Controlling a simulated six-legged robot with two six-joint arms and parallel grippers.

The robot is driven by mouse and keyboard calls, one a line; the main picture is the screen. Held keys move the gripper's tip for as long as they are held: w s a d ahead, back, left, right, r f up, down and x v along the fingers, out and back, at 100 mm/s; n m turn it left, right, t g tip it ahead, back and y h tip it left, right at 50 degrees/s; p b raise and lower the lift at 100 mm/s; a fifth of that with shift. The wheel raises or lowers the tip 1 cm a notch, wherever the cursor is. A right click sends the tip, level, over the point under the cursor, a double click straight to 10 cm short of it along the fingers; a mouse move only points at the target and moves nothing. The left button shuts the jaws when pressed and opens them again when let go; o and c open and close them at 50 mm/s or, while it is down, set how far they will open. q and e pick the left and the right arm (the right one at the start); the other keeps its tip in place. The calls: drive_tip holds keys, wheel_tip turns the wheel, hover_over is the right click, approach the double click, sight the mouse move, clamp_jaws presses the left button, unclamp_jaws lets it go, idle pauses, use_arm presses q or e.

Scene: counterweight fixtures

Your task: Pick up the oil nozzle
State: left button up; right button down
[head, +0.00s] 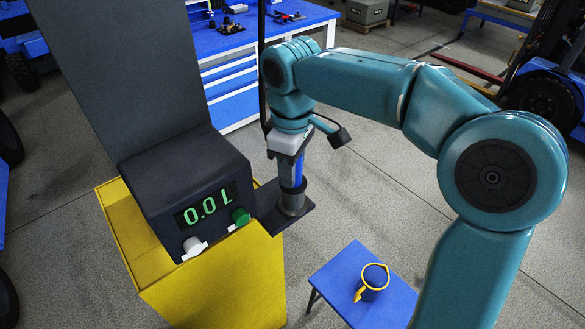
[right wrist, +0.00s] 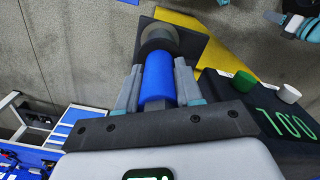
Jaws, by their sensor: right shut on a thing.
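The oil nozzle (head: 290,173) shows as a blue upright cylinder beside the dispenser. Its lower end meets a dark round socket (head: 291,204) on a dark plate; I cannot tell how deep it sits. My right gripper (head: 291,158) comes from above and is shut on the nozzle. In the right wrist view, my right gripper's fingers (right wrist: 159,90) flank the blue nozzle (right wrist: 158,82) on both sides, with the grey socket (right wrist: 158,38) beyond its end.
The black dispenser head (head: 186,190) reads 0.0 L, with white and green knobs, on a yellow cabinet (head: 215,285). A dark blue jug with yellow trim (head: 375,279) stands on a blue stool (head: 343,271). A blue workbench (head: 232,40) stands behind. Grey floor lies open between.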

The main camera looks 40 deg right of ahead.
wheel_tip(320, 180, up, 10)
drive_tip(key=shift+f, duration=0.2)
drive_tip(key=shift+r, duration=0.15)
